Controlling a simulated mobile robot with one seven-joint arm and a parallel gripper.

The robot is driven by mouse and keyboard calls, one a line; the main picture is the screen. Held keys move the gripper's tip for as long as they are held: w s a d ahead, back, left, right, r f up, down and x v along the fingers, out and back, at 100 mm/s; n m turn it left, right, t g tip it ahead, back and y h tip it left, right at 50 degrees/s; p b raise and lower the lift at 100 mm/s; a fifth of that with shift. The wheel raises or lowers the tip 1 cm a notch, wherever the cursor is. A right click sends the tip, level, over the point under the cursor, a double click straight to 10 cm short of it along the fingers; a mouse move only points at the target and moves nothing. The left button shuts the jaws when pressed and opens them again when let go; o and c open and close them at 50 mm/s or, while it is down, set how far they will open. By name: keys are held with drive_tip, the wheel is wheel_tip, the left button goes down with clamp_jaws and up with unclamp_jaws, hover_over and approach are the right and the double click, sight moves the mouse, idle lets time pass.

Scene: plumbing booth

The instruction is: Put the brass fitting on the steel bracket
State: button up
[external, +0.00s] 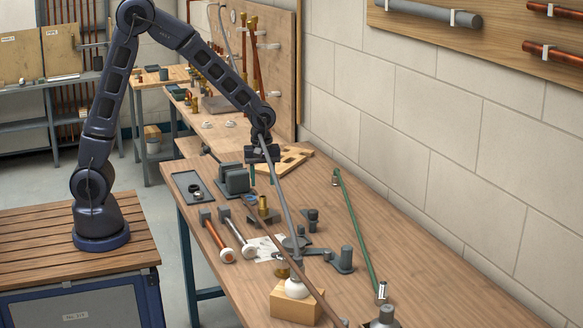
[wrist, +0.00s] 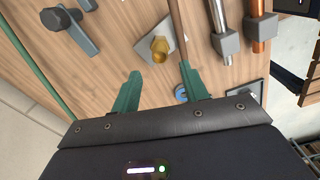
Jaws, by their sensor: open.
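A brass fitting (external: 263,204) stands on a flat, square grey steel piece (external: 262,217), which may be the bracket, on the workbench. In the wrist view the brass fitting (wrist: 159,49) rests on the grey piece (wrist: 147,38), just beyond the gap between my fingertips. My gripper (external: 264,181) is open and empty above the bench, with its green fingers apart (wrist: 160,72). A grey part with an upright cylinder (external: 343,257) stands farther right; it could also be a bracket. A second brass-coloured piece (external: 282,270) is partly hidden by a rod.
A brown pipe (wrist: 176,22) passes close to my right finger in the wrist view. A green rod (external: 357,228) lies at the right. A wooden block (external: 290,305) stands in front. Bare bench shows at the right.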

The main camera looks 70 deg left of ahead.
drive_tip(key=s+a+r+m+t, duration=0.1)
drive_tip(key=s+a+r+m, duration=0.2)
drive_tip(key=s+r, duration=0.4)
drive_tip(key=s+a+r+m+t, duration=0.1)
drive_tip(key=s+a+r+m, duration=0.3)
drive_tip(key=r, duration=0.6)
drive_tip(key=s+a+r+m+t, duration=0.1)
drive_tip(key=s+m, duration=0.3)
drive_tip(key=s, duration=0.5)
drive_tip(key=s+a+r+m+t, duration=0.1)
drive_tip(key=s+a+r+m, duration=0.1)
drive_tip(key=s, duration=0.8)
drive_tip(key=shift+r+m+t, duration=0.3)
drive_tip(key=shift+r+m, duration=0.25)
drive_tip(key=shift+m, duration=0.55)
